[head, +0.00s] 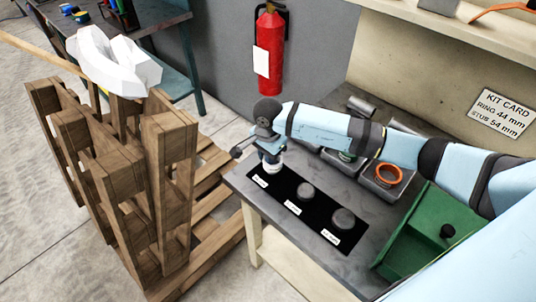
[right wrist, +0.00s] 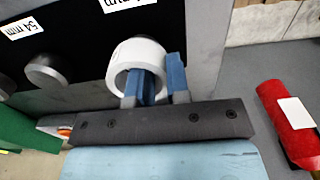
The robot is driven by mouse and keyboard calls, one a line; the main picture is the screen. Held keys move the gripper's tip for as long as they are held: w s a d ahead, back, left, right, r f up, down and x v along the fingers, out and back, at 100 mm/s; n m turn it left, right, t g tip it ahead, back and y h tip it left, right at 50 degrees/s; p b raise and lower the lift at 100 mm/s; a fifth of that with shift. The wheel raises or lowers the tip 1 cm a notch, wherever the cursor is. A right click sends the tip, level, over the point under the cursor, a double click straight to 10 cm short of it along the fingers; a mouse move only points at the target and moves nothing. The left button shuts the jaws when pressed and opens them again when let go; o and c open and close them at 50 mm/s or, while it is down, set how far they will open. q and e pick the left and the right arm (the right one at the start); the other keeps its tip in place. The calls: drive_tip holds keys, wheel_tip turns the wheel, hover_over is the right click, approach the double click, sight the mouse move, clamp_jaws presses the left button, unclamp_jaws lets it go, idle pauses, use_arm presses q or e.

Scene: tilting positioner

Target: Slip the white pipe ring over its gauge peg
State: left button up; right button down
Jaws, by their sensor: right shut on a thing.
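The white pipe ring (head: 272,167) is at the far left end of a black gauge board (head: 285,186), and it also shows in the right wrist view (right wrist: 126,57). My right gripper (head: 268,152) is shut on the ring's wall. In the right wrist view one blue finger of the right gripper (right wrist: 163,84) is inside the ring and the other is outside. The ring and fingers hide the leftmost peg place, so I cannot tell whether the ring is around a peg or above it. A middle grey peg (head: 306,190) and a right grey peg (head: 343,218) stand bare.
A kit card (head: 503,113) reads ring 44 mm, stub 54 mm. Grey bins, one with an orange ring (head: 389,175), and a green box (head: 428,232) lie behind and right. A wooden pallet stack (head: 160,180) stands left of the bench; a fire extinguisher (head: 270,50) hangs behind.

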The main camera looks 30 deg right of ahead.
drive_tip(key=shift+s+f+b, duration=0.15)
drive_tip(key=shift+s+f, duration=0.1)
drive_tip(key=shift+f, duration=0.2)
drive_tip(key=shift+s+f+b, duration=0.15)
drive_tip(key=shift+s+f, duration=0.05)
drive_tip(key=shift+f, duration=0.25)
drive_tip(key=c, duration=1.1)
unclamp_jaws()
drive_tip(key=shift+w+a+f, duration=0.1)
drive_tip(key=shift+o, duration=0.4)
drive_tip(key=shift+w, duration=0.1)
wheel_tip(320, 180, up, 16)
drive_tip(key=b, duration=0.2)
drive_tip(key=shift+w, duration=0.4)
